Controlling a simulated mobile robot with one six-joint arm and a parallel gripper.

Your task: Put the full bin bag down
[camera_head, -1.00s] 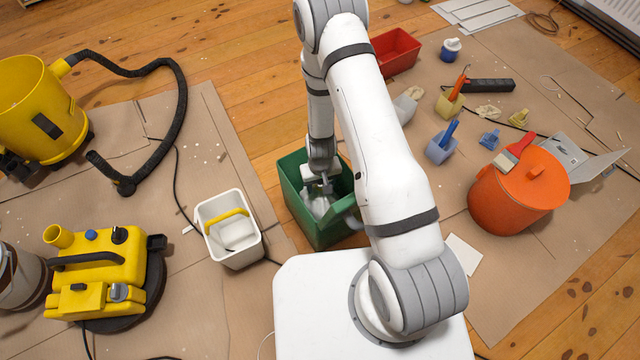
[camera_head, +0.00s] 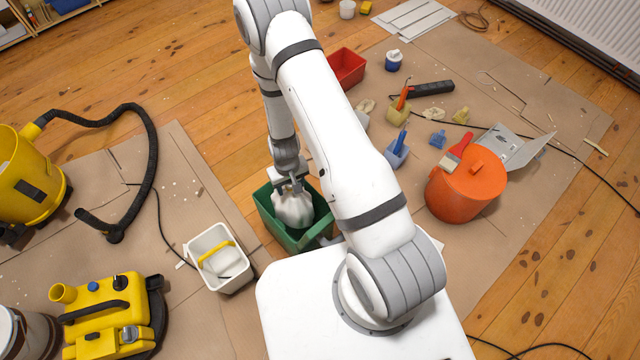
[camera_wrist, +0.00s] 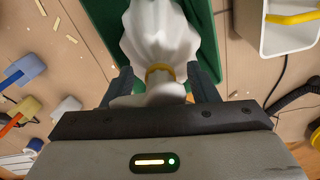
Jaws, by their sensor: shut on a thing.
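The full bin bag (camera_head: 294,209) is pale grey-white and bulging, with a yellow tie (camera_wrist: 160,71) round its neck. My gripper (camera_head: 289,184) is shut on the neck of the bag, which also shows between the fingers in the wrist view (camera_wrist: 158,30). The bag hangs from the gripper at the green bin (camera_head: 318,232), inside or just over its opening. I cannot tell how far its lower part is below the rim.
A white bucket (camera_head: 219,273) with a yellow handle stands left of the green bin. A yellow machine (camera_head: 105,315) is further left. An orange lidded tub (camera_head: 465,190) with a brush stands right. Brown dropcloth (camera_head: 190,190) left of the bin is mostly bare.

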